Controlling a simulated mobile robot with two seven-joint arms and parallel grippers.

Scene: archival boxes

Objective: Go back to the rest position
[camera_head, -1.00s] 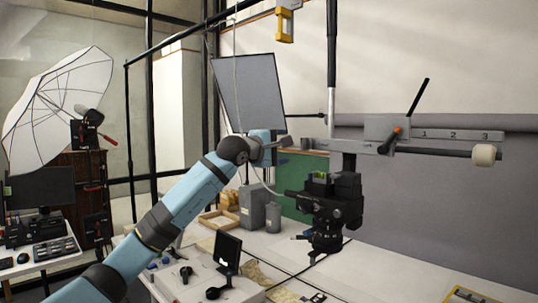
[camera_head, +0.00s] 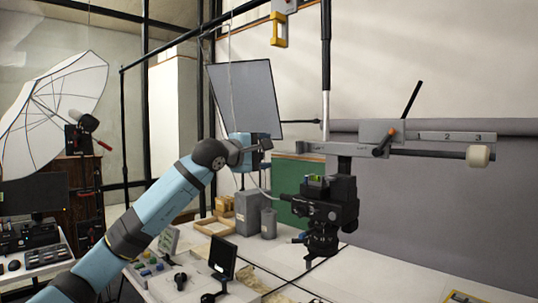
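My blue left arm (camera_head: 160,208) rises from the lower left to a dark joint near the middle of the picture. Past that joint its far end (camera_head: 260,145) is small and partly merges with the things behind it, so whether fingers there are open or shut cannot be made out. No held object can be made out there. My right arm and gripper are out of the picture.
A black camera (camera_head: 328,208) hangs from a horizontal bar (camera_head: 432,153) right of my arm. The white table (camera_head: 375,270) beneath has grey canisters (camera_head: 250,212) and a small dark screen (camera_head: 222,257). A white umbrella (camera_head: 45,115) stands at left.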

